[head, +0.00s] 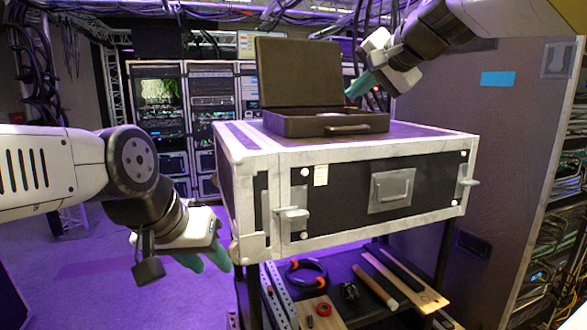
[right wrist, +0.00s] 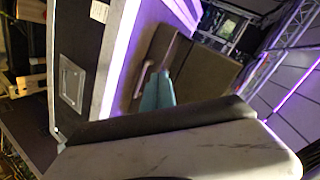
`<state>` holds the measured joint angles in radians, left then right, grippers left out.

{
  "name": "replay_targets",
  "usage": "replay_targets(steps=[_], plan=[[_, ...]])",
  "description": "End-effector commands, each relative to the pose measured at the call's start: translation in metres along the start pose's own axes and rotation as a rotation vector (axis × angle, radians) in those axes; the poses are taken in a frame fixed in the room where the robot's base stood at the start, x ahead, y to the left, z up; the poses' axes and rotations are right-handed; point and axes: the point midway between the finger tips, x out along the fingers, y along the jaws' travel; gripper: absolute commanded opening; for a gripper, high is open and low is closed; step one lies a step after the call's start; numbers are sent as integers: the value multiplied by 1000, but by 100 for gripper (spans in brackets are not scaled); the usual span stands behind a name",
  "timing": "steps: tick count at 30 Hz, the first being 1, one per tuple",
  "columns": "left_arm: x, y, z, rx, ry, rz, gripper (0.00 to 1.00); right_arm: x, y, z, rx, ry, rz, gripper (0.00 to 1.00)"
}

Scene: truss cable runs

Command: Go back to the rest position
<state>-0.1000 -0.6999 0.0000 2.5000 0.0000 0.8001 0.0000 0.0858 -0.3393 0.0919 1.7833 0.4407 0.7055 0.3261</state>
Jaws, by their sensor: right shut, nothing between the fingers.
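My left gripper (head: 209,262) hangs at the left, beside the near left corner of the flight case (head: 350,243). Its teal fingers show apart with nothing between them. My right gripper (head: 358,87) is at the upper right, by the right edge of the open case's raised lid (head: 298,72). Its teal fingers are shut and empty. They also show together in the right wrist view (right wrist: 156,92), in front of the small dark case. The small open case (head: 285,125) stands on top of the flight case, its inside mostly hidden from the head view.
Below the flight case, a shelf (head: 345,268) holds orange-handled pliers (head: 307,272), a hammer (head: 376,286), a red roll (head: 323,310) and strips. A grey panel (head: 480,130) stands close on the right. Equipment racks (head: 160,125) stand behind. The purple floor (head: 110,270) at left is mostly clear.

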Motion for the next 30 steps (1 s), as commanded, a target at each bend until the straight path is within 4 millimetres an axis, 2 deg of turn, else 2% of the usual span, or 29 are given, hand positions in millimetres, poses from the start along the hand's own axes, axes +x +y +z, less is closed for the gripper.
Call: replay_targets(steps=[1,6,9,12,15,18,30], plan=[[0,0,0,0,0,0,36,-4,24,32,-70,-40,49,0],[0,0,0,0,0,0,36,-18,113,125,-313,-188,200,0],[0,0,0,0,0,0,36,-28,160,172,-438,-274,263,0],[0,0,0,0,0,0,36,-37,197,207,-536,-344,304,0],[0,0,0,0,0,0,36,-43,221,229,-600,-391,329,0],[0,0,0,0,0,0,36,-46,232,240,-630,-415,340,0],[0,0,0,0,0,0,36,-46,234,242,-635,-419,342,0]])
